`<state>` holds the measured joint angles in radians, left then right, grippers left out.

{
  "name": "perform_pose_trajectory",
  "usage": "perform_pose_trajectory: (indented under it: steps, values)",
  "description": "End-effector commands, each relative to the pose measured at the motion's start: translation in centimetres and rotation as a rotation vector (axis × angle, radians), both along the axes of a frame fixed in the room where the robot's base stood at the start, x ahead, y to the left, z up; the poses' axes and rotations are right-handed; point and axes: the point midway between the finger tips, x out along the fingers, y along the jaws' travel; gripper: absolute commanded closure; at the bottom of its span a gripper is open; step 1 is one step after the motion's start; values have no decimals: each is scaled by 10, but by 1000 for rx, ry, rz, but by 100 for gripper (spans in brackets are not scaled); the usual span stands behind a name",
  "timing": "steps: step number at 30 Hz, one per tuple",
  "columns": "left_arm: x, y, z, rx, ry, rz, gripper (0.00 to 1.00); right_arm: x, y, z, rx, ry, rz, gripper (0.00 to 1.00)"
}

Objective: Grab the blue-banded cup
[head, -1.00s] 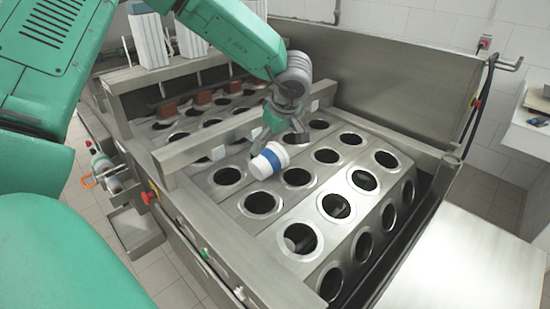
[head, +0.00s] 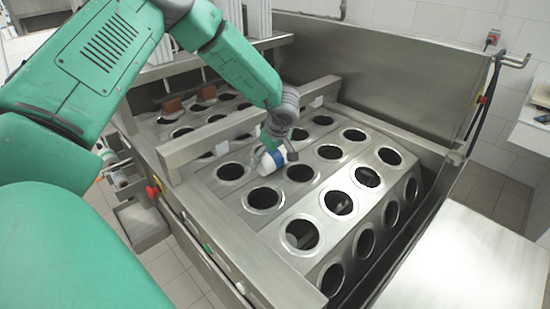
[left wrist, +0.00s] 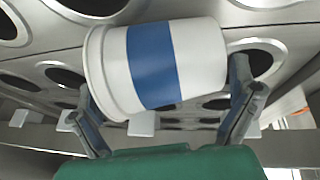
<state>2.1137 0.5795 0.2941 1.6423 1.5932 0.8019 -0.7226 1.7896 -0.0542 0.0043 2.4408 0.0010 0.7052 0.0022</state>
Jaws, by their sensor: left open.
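The white cup with a blue band (head: 268,162) is tilted on its side over the metal plate with round holes, near the crossbar. My left gripper (head: 282,146) is at the cup and hides part of it. In the left wrist view the cup (left wrist: 154,66) lies crosswise, its wide rim to the left. The open fingers of the left gripper (left wrist: 166,105) stand one near each end of the cup. Whether either finger touches it cannot be told. My right gripper is not in view.
The holed metal plate (head: 243,198) spreads around the cup with several open holes. A metal crossbar (head: 225,130) runs close behind the cup. A high steel panel (head: 400,90) stands at the back right. A bare metal surface (head: 455,250) is at the lower right.

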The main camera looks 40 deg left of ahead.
Motion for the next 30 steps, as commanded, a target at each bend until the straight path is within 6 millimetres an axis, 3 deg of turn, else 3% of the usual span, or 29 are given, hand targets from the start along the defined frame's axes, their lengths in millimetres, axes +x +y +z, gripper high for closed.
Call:
perform_pose_trajectory:
  steps: [3,5,6,20,23,30]
  values:
    - [-1,3,-1,-2,0,2,4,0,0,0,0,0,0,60]
    - [-1,3,-2,-3,0,2,21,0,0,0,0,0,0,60]
    - [-1,4,-2,-3,1,2,23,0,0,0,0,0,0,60]
    - [-1,1,-1,-1,4,3,26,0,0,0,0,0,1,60]
    - [0,1,7,-1,1,2,26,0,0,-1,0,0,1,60]
    - [0,1,53,-5,-4,2,26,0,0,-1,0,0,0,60]
